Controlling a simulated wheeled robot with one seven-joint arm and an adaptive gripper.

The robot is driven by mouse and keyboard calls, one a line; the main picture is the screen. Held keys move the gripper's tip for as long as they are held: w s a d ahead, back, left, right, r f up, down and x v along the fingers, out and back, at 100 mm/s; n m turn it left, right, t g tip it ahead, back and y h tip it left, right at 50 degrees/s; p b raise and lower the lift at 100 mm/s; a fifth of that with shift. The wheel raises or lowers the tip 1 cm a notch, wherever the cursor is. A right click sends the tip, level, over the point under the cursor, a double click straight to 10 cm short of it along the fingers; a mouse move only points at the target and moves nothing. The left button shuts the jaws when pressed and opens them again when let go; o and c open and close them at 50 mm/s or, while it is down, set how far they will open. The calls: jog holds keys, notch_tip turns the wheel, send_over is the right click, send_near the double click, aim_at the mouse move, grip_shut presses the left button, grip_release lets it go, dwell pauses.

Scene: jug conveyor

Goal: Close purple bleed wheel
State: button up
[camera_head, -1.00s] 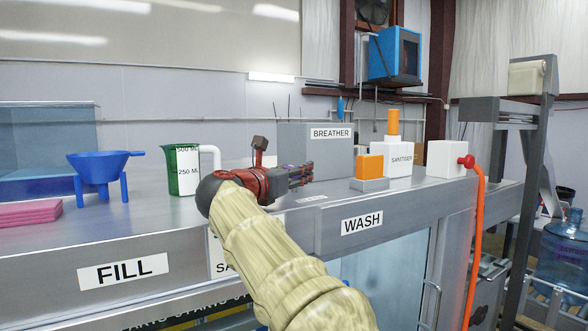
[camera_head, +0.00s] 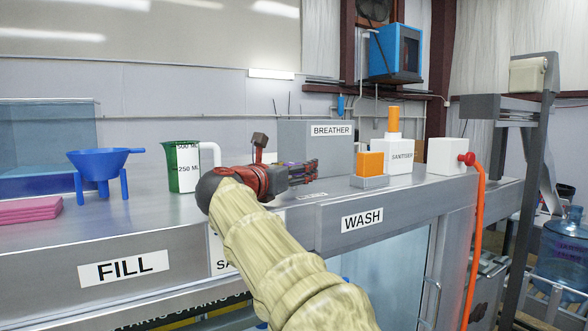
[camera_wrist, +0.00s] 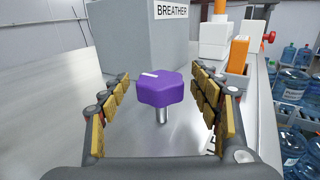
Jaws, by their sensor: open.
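The purple bleed wheel (camera_wrist: 161,91) is a lobed knob with a white mark on top, on a short metal stem standing on the steel counter. In the wrist view it sits between the two open fingers of my gripper (camera_wrist: 165,98), with a gap on each side. In the head view my gripper (camera_head: 300,172) reaches right over the counter, in front of the grey breather box. The wheel is mostly hidden there, with only a bit of purple showing by the fingers.
The grey BREATHER box (camera_head: 297,136) stands just behind the wheel. An orange block (camera_head: 370,163), a white sanitiser box (camera_head: 398,158) and a white box with a red knob (camera_head: 446,157) stand to the right. A green jug (camera_head: 181,166) and blue funnel (camera_head: 97,163) are left.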

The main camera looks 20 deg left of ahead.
jog(key=s, duration=0.4)
jog(key=s+a, duration=0.1)
jog(key=s, duration=0.7)
jog(key=shift+a, duration=0.3)
jog(key=w+d+r+n+t+y, duration=0.15)
jog(key=d+n+y, duration=0.25)
jog(key=d+n, duration=0.4)
jog(key=w+d+r+n+y, duration=0.1)
jog(key=d+r+n+y, duration=0.2)
jog(key=d+n+y, duration=0.5)
jog(key=s+d+f+n+g+h, duration=0.3)
jog(key=s+d+f+n, duration=0.4)
jog(key=f, duration=0.8)
jog(key=s+d+f+n+g+h, duration=0.3)
jog(key=s+d+f+n+g, duration=0.3)
jog(key=s+d+f, duration=0.6)
jog(key=s+d+f+n+g+h, duration=0.3)
jog(key=s+d+f+n, duration=0.5)
jog(key=f, duration=1.1)
jog(key=s+d+g, duration=0.1)
jog(key=s+d, duration=0.1)
jog(key=s, duration=0.1)
jog(key=shift+s+d+n+g, duration=0.15)
jog(key=shift+s+n+g, duration=0.15)
jog(key=shift+s+g, duration=0.1)
